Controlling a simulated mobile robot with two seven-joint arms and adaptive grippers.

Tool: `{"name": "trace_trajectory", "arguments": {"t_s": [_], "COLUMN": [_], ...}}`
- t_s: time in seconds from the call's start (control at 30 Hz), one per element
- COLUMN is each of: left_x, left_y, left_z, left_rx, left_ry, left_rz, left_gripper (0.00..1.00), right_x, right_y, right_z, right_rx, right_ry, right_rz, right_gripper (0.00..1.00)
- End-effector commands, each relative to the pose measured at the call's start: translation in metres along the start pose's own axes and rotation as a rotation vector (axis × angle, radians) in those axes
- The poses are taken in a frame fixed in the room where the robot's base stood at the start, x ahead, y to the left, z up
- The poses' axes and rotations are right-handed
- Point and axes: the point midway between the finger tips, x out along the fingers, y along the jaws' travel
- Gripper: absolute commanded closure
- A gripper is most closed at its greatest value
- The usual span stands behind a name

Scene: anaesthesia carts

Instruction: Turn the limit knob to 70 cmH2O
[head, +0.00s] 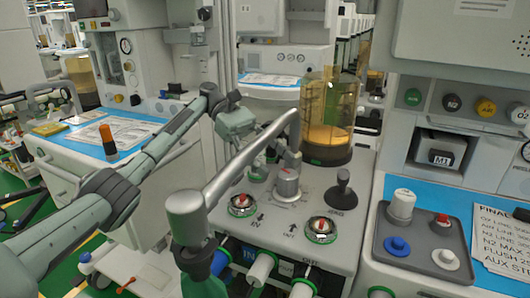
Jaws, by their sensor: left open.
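The limit knob (288,184) is a grey cylinder with a red mark on top. It stands upright on a round printed scale on the grey top of the breathing unit (330,259). The scale figures are too small to read. My left gripper (264,148) is open, behind and to the left of the knob and above the panel. It looks apart from the knob. A bent metal tube (245,155) passes in front of the gripper and hides part of its fingers. My right gripper is not in view.
Two round valves with red centres, left (242,205) and right (321,229), flank the knob. A clear canister (328,115) rises behind. A grey tray (423,243) with several knobs lies on the right cart.

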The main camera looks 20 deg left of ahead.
Motion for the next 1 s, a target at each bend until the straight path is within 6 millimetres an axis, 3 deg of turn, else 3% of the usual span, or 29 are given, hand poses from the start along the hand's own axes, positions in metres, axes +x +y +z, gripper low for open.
{"name": "trace_trajectory", "arguments": {"t_s": [0.1,0.4,1.0], "left_x": [-0.020,-0.039,-0.043], "left_y": [0.000,0.000,0.000], "left_z": [0.000,0.000,-0.001], "left_rx": [-0.005,-0.001,-0.002], "left_ry": [0.004,0.001,0.004], "left_rz": [0.005,0.000,0.002], "left_gripper": [0.40,0.40,0.40], "right_x": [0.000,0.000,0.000], "right_y": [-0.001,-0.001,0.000], "right_z": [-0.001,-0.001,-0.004], "right_rx": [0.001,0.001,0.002], "right_ry": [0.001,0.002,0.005], "right_rz": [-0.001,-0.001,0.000], "right_gripper": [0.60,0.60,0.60]}}
